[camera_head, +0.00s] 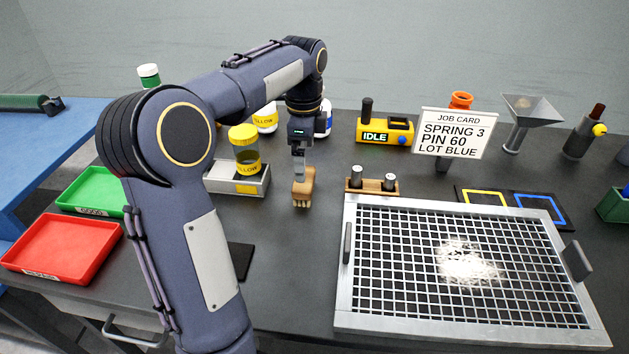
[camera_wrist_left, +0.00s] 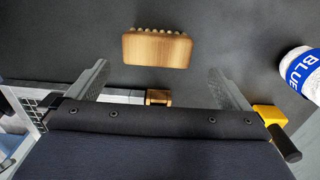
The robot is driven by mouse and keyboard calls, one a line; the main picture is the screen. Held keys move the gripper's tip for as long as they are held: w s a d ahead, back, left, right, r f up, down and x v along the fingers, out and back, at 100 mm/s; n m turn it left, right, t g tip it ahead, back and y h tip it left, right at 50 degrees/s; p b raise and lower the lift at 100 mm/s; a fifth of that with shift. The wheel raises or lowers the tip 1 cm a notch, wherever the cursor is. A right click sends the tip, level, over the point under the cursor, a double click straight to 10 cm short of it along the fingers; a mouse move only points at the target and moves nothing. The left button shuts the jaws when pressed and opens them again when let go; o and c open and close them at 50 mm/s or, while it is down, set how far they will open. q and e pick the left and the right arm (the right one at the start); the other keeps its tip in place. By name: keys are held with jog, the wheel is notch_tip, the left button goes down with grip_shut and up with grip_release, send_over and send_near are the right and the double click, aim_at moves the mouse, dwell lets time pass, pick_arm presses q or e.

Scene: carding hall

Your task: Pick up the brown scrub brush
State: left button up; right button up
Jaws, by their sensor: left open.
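The brown scrub brush (camera_head: 303,190) is on the dark worktop near the middle of the head view, with its pale bristles toward the front. It also shows in the left wrist view (camera_wrist_left: 157,49), with a wooden body and a row of bristle tufts along its upper edge. My left gripper (camera_head: 299,168) is open and appears empty, pointing down over the brush. In the left wrist view its two fingers (camera_wrist_left: 158,75) are apart, with the brush between and beyond their tips. I cannot tell whether the fingers touch it. My right gripper is in neither view.
A mesh-topped metal frame (camera_head: 349,268) with white fibre lies to the right. A wooden holder (camera_head: 371,185) with two metal cylinders is close right of the brush. A grey tray (camera_head: 225,190) with a yellow-lidded jar (camera_head: 246,152) is close left. Red (camera_head: 62,248) and green (camera_head: 92,190) trays lie farther left.

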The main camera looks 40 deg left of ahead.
pick_arm(q)
jog(key=f, duration=0.2)
jog(key=f+b, duration=0.1)
jog(key=f, duration=0.4)
jog(key=shift+s+f, duration=0.25)
jog(key=c, duration=0.8)
jog(key=shift+c, duration=0.2)
jog(key=shift+r, duration=0.15)
jog(key=shift+r, duration=0.6)
jog(key=s+d+r, duration=0.1)
jog(key=r, duration=0.1)
jog(key=d+r, duration=0.1)
jog(key=r, duration=0.2)
jog(key=s+d+r+p, duration=0.1)
jog(key=r, duration=0.1)
jog(key=shift+s+d+r, duration=0.2)
jog(key=shift+s+d, duration=0.15)
jog(key=shift+d, duration=0.05)
jog(key=s+d+r, duration=0.4)
jog(key=s+d, duration=0.1)
jog(key=d, duration=0.2)
jog(key=shift+s+d, duration=0.3)
